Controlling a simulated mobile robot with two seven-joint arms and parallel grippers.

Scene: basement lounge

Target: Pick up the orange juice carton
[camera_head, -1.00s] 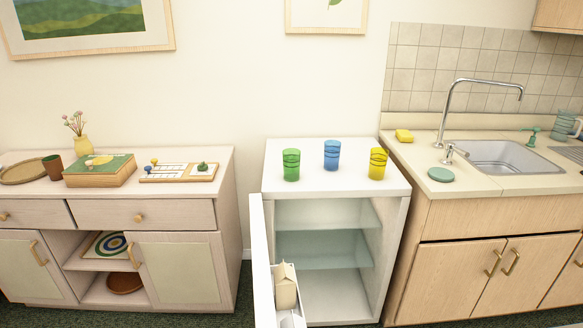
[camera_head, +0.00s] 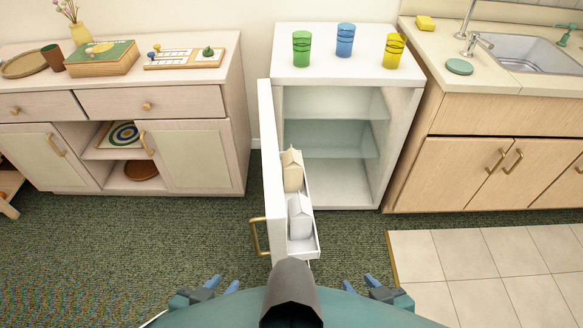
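Two gable-top cartons stand in the door bin (camera_head: 316,245) of the open mini fridge: a cream carton (camera_head: 292,175) further back and a white carton (camera_head: 300,217) closer to me. No label is readable on either, so I cannot tell for certain which is the orange juice. My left gripper (camera_head: 222,284) and my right gripper (camera_head: 358,284) are low in the head view, close to my body. Both have their blue-tipped fingers apart and are empty. Both are well short of the fridge door and cartons.
The fridge door (camera_head: 272,165) is swung out towards me, its brass handle (camera_head: 258,236) on the left side. Green (camera_head: 301,50), blue (camera_head: 345,42) and yellow (camera_head: 394,52) cups stand on the fridge top. The carpet (camera_head: 150,240) on the left is clear.

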